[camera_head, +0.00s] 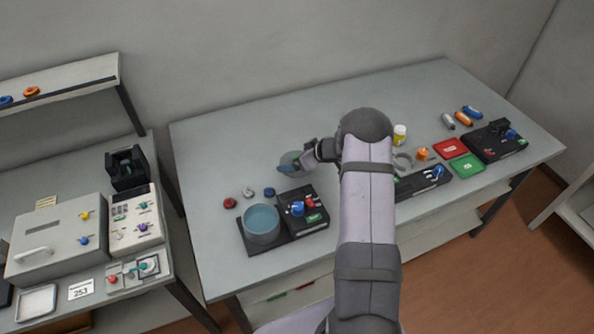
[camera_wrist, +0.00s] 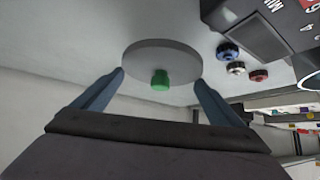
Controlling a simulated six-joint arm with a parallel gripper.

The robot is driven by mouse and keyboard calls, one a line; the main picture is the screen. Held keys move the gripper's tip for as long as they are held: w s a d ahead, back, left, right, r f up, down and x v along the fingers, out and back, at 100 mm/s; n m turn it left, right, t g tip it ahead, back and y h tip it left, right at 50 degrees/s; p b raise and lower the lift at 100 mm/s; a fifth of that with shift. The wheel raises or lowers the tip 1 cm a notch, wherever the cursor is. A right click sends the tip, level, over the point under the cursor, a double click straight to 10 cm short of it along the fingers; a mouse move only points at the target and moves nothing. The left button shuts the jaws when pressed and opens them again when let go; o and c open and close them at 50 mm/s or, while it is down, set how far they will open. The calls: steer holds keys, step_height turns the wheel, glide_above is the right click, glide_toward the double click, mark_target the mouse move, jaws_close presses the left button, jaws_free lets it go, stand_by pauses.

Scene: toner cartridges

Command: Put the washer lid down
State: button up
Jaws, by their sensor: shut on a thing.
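The washer lid is a round grey disc with a green knob. In the wrist view the lid (camera_wrist: 178,52) lies between my two blue fingers, which meet its rim on both sides. In the head view the lid (camera_head: 290,157) shows at the back of the table, partly hidden by my gripper (camera_head: 287,168). My gripper is shut on it. I cannot tell whether the lid touches the table. The washer (camera_head: 263,234) is an open round tub with blue liquid on a dark base, in front of the lid.
Red, grey and blue caps (camera_head: 249,191) lie between the lid and the washer. A dark unit with blue and red knobs (camera_head: 297,209) adjoins the washer. The table (camera_head: 215,150) is bare to the left of the lid. My arm hides part of the middle.

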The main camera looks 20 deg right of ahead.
steer(key=shift+f+p, duration=0.6)
steer(key=shift+f, duration=2.35)
steer(key=shift+f, duration=0.1)
steer(key=shift+f, duration=0.15)
steer(key=o, duration=0.9)
steer(key=shift+r, duration=0.3)
steer(key=b+v, duration=0.2)
steer(key=v, duration=1)
